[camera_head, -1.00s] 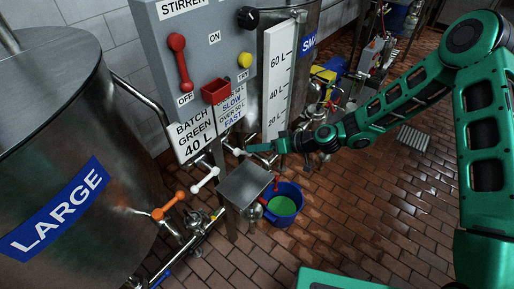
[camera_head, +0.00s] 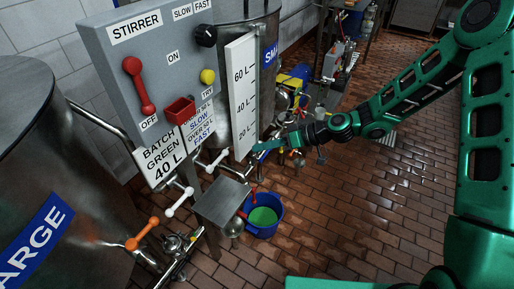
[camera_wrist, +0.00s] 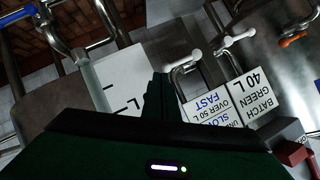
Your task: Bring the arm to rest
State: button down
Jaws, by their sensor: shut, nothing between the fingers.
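My green arm (camera_head: 395,95) reaches in from the right edge of the head view, bent at the elbow. My gripper (camera_head: 258,147) is shut and empty, in front of the lower end of the white litre scale (camera_head: 242,95). In the wrist view its closed fingers (camera_wrist: 158,97) show dark against the white scale board (camera_wrist: 125,85). The nearest white valve lever (camera_head: 215,160) is left of the fingertips and looks apart from them. I cannot tell the gap between fingertips and scale.
A grey stirrer panel (camera_head: 150,65) with a red lever (camera_head: 138,85) stands left, beside the large tank (camera_head: 35,130). Below are another white lever (camera_head: 180,202), an orange lever (camera_head: 142,234), a steel shelf (camera_head: 222,200) and a blue bucket (camera_head: 264,229) of green liquid. Right floor is mostly open.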

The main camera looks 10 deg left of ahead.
dwell(0.4)
jog(key=s+d+r+m+h, duration=0.2)
jog(key=s+d+h, duration=0.1)
jog(key=d, duration=0.7)
jog(key=s+d+r+m+h, duration=0.2)
jog(key=d+r+h, duration=0.1)
jog(key=d, duration=0.8)
jog(key=s+d+r+m+h, duration=0.2)
jog(key=s+d+h, duration=0.15)
jog(key=d, duration=0.65)
jog(key=s+d+r+m+h, duration=0.1)
jog(key=s+d+r+m, duration=0.2)
jog(key=s+d, duration=0.2)
jog(key=s+d+r+m, duration=0.3)
jog(key=s+d, duration=0.2)
jog(key=s, duration=0.5)
jog(key=s+d+r+m+g+h, duration=0.1)
jog(key=s+d+r+m, duration=0.2)
jog(key=s, duration=0.4)
jog(key=shift+s+d+r+m+h, duration=0.3)
jog(key=shift+d+m, duration=0.3)
jog(key=shift+d, duration=0.55)
jog(key=shift+w, duration=0.1)
